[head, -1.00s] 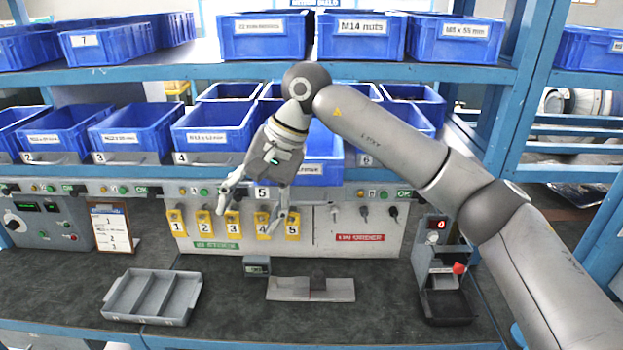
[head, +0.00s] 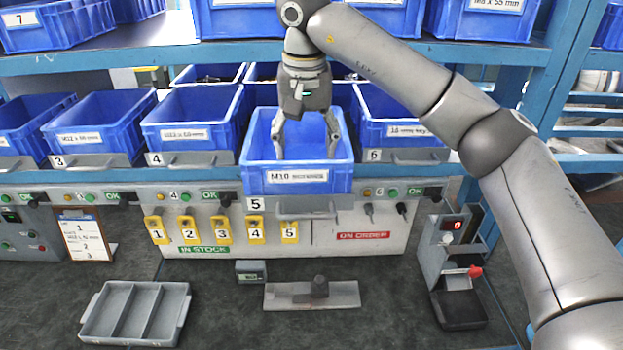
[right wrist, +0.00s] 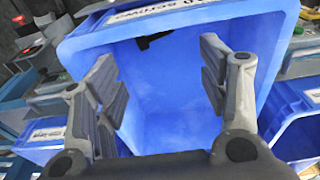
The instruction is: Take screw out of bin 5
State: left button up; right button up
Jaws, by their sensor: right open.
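Bin 5 (head: 340,176) is a blue bin labelled M10 screws, standing forward of its neighbours above the number 5 plate. My right gripper (head: 306,152) points down into its opening with fingers spread and nothing between them. In the right wrist view the open gripper (right wrist: 158,55) faces the bin's blue inside (right wrist: 165,95). A small dark piece, probably a screw (right wrist: 155,40), lies near the labelled front wall, beyond the fingertips. The bin's floor is hidden in the head view. My left gripper is not in view.
Bin 4 (head: 190,134) and bin 6 (head: 395,132) flank bin 5 closely. The upper shelf edge (head: 160,56) runs behind my right arm. Below are yellow numbered tags (head: 222,230), a grey divided tray (head: 136,312), a grey fixture (head: 311,294) and a small red-knobbed device (head: 456,270).

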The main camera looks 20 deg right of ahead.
notch_tip(320, 180, down, 2)
jog(key=shift+s+d+f, duration=0.1)
jog(key=shift+s, duration=0.05)
jog(key=shift+f+p, duration=0.2)
jog(key=shift+p, duration=0.1)
jog(key=shift+f, duration=0.25)
jog(key=f+p, duration=0.1)
jog(key=f, duration=0.1)
jog(key=f+p, duration=0.1)
jog(key=f, duration=0.1)
jog(key=shift+d+p, duration=0.3)
jog(key=shift+d, duration=0.1)
jog(key=shift+w+f, duration=0.2)
jog(key=shift+f, duration=0.25)
jog(key=shift+c, duration=1.1)
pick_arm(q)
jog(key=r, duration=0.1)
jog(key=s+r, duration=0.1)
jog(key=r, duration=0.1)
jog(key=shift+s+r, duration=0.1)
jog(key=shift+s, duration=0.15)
pick_arm(e)
grip_shut()
